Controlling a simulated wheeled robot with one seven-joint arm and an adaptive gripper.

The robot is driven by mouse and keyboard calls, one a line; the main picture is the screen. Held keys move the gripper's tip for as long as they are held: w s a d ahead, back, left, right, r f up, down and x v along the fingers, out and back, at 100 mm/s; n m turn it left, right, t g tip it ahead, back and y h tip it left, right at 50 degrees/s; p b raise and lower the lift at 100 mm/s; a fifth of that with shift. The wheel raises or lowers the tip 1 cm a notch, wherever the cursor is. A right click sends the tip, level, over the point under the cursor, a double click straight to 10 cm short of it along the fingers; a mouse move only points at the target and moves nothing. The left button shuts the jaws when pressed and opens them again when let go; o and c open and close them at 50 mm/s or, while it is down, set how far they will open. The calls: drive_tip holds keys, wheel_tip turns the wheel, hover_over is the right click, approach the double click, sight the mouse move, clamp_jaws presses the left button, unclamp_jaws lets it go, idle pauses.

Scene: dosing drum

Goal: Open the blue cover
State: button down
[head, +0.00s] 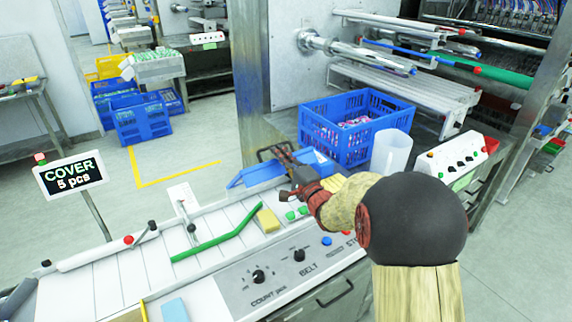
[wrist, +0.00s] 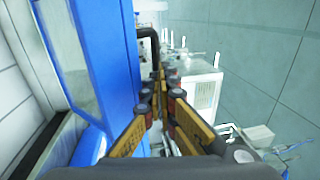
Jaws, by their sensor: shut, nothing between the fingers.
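The blue cover (head: 262,172) is at the far end of the white slatted conveyor in the head view, partly hidden by my gripper. In the wrist view the blue cover (wrist: 104,50) fills the left side as a tall panel beside a clear pane. A black bar handle (wrist: 150,36) shows at its far edge. My gripper (head: 281,153) is over the cover near this handle. In the wrist view my gripper (wrist: 166,76) has its fingers together with nothing held, just right of the blue panel. I cannot tell whether the fingers touch the cover or handle.
A green rod (head: 215,240) and yellow block (head: 268,220) lie on the conveyor. A sign (head: 70,176) reads COVER 5 pcs. The control panel (head: 290,272) is in front.

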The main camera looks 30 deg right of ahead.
drive_tip(key=shift+w, duration=0.25)
drive_tip(key=shift+r, duration=0.1)
drive_tip(key=shift+r, duration=0.1)
drive_tip(key=w+r+p, duration=0.1)
drive_tip(key=p, duration=0.2)
drive_tip(key=shift+w+r+g, duration=0.1)
drive_tip(key=shift+r+g, duration=0.05)
drive_tip(key=shift+g, duration=0.15)
drive_tip(key=w+r+g+p, duration=0.2)
drive_tip(key=w+p, duration=0.5)
drive_tip(key=p, duration=0.3)
drive_tip(key=w+r+g+p, duration=0.3)
drive_tip(key=w+p, duration=0.4)
drive_tip(key=p, duration=0.4)
drive_tip(key=shift+w+a, duration=0.25)
drive_tip(key=shift+w, duration=0.1)
drive_tip(key=shift+p, duration=0.3)
